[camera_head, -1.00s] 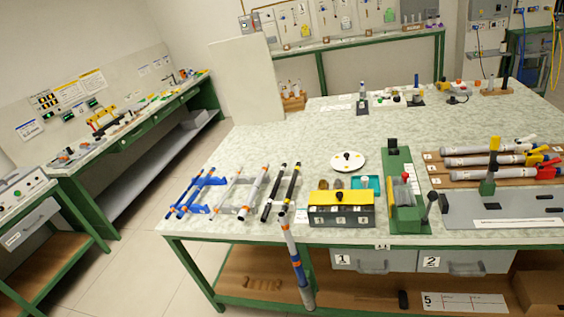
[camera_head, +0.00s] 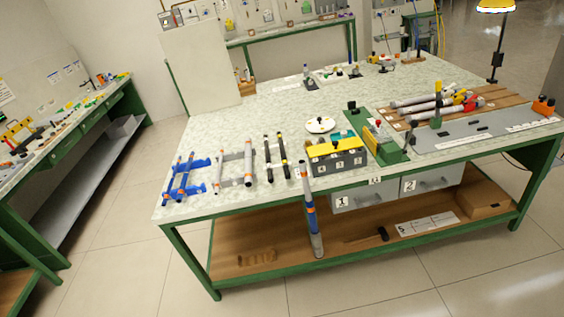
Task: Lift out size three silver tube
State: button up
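Two silver tubes with orange bands lie side by side on a rack near the table's front left. One is the thinner silver tube (camera_head: 219,172) and the other the thicker silver tube (camera_head: 248,163). More silver tubes (camera_head: 422,102) lie on a wooden board at the right, with red and yellow pieces at their right ends. Size marks on the tubes are too small to read. My gripper is not in view.
Blue tubes (camera_head: 183,178) and black tubes (camera_head: 283,158) flank the silver pair. A yellow-topped box (camera_head: 337,160) and a green fixture (camera_head: 372,143) stand to the right. Floor in front is clear.

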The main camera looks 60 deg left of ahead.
aim_at(303, 170)
jog(key=k, duration=1.05)
jog(key=u, duration=1.35)
jog(key=i, duration=2)
jog(key=z, duration=0.45)
